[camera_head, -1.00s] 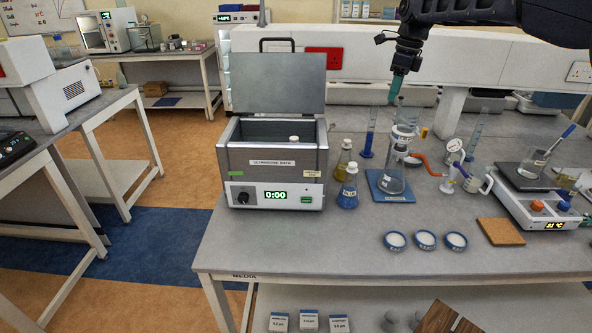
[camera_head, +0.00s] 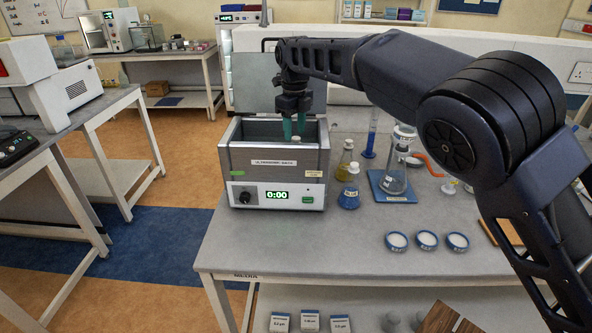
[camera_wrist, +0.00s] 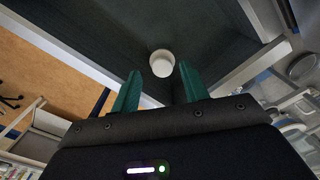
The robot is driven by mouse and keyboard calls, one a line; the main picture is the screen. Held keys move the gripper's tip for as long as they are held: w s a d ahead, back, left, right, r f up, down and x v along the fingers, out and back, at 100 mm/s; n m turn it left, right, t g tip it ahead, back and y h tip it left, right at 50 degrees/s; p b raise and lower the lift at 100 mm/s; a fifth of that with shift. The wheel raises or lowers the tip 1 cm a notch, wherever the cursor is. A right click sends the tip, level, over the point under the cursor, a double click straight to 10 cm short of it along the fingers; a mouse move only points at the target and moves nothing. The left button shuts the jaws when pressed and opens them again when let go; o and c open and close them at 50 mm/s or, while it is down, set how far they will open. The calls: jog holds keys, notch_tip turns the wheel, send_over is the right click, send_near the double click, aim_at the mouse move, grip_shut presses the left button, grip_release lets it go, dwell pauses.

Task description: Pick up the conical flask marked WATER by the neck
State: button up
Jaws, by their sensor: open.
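A white round top (camera_wrist: 162,62) stands inside the open ultrasonic bath (camera_head: 232,160); the body under it is hidden, and I cannot tell if it is the WATER flask. My gripper (camera_head: 294,130) points down over the right part of the bath, its green fingers apart and empty. In the wrist view, the white top lies just beyond and between the fingertips.
The bath's walls surround the white top, and its raised lid (camera_head: 240,85) stands behind my gripper. A glass vessel on a blue base (camera_head: 380,188) and a blue cylinder (camera_head: 369,150) stand to the right.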

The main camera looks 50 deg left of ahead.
jog(key=shift+w+f, duration=0.2)
jog(key=shift+f, duration=3.35)
jog(key=shift+c, duration=0.3)
grip_shut()
